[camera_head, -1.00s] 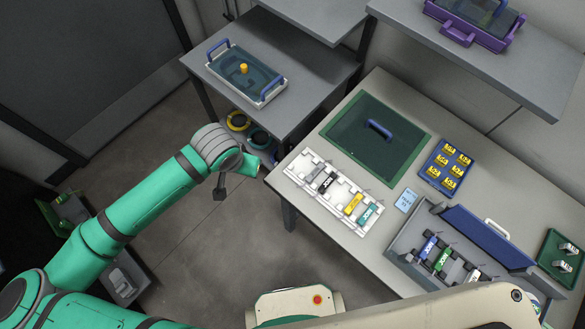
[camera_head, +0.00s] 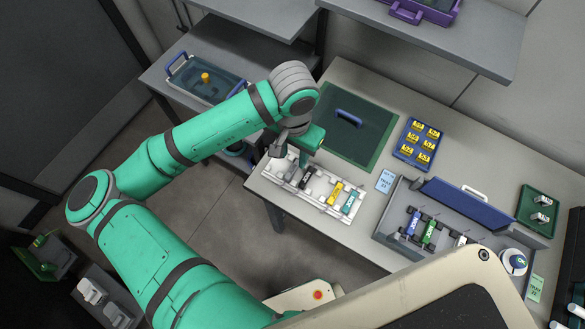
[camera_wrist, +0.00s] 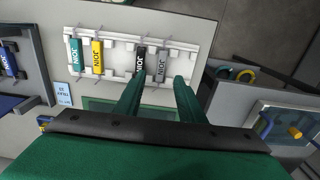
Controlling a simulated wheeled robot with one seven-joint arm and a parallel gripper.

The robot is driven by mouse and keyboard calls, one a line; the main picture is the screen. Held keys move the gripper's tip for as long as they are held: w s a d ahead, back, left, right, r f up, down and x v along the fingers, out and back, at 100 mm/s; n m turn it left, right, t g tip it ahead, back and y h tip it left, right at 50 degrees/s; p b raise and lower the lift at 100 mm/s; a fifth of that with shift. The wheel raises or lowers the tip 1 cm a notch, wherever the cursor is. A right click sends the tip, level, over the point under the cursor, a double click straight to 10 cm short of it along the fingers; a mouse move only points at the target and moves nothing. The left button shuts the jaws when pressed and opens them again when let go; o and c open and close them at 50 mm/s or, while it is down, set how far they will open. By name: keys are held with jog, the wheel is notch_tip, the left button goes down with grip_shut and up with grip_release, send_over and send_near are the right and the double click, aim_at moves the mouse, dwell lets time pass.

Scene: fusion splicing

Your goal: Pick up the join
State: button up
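Several pieces labelled JOIN lie in a white rack (camera_head: 262,174) on the bench. In the wrist view they are a teal join (camera_wrist: 76,55), a yellow join (camera_wrist: 97,56), a black join (camera_wrist: 140,60) and a grey join (camera_wrist: 163,64). They also show in the head view, with the yellow one (camera_head: 336,193) and teal one (camera_head: 349,203) toward the right end. My gripper (camera_wrist: 158,85) has its two green fingers apart, with nothing between them. Its fingertips appear near the black and grey joins. In the head view my wrist hides part of the rack's left end.
A grey case (camera_head: 393,238) with a blue lid holds more joins, right of the rack. A green mat (camera_head: 380,150) with a blue handle lies behind the rack. A blue tray of yellow labelled pieces (camera_head: 418,143) and a small card (camera_head: 385,181) are nearby.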

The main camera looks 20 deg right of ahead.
aim_at(293, 169)
jog(key=shift+w+f, duration=0.15)
jog(key=shift+f, duration=3.8)
jog(key=shift+c, duration=0.2)
jog(key=c, duration=0.9)
